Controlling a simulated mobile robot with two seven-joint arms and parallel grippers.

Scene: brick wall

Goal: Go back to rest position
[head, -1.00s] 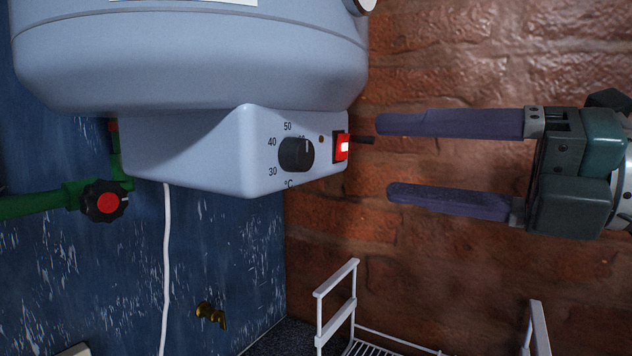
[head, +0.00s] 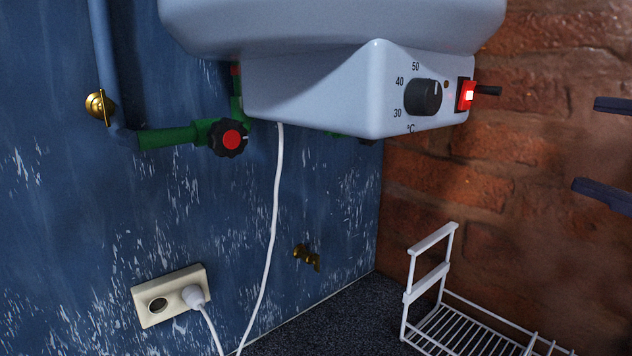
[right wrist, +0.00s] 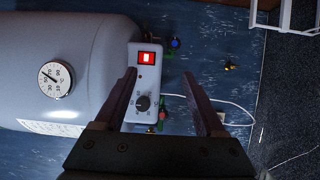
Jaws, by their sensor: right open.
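My right gripper (head: 608,147) shows only by its two purple finger ends at the right edge of the head view. It is open and empty, to the right of the water heater (head: 330,30) and apart from it. In the right wrist view its fingers (right wrist: 162,95) stand apart in front of the heater's control box (right wrist: 145,75). The black dial (head: 423,97) sits left of the switch. My left gripper is not in view.
A white wire rack (head: 432,268) stands on the dark counter at lower right. A green pipe with a red-and-black valve (head: 231,139) is on the blue wall. A white cable (head: 272,230) hangs from the heater; a socket (head: 150,305) holds a plug.

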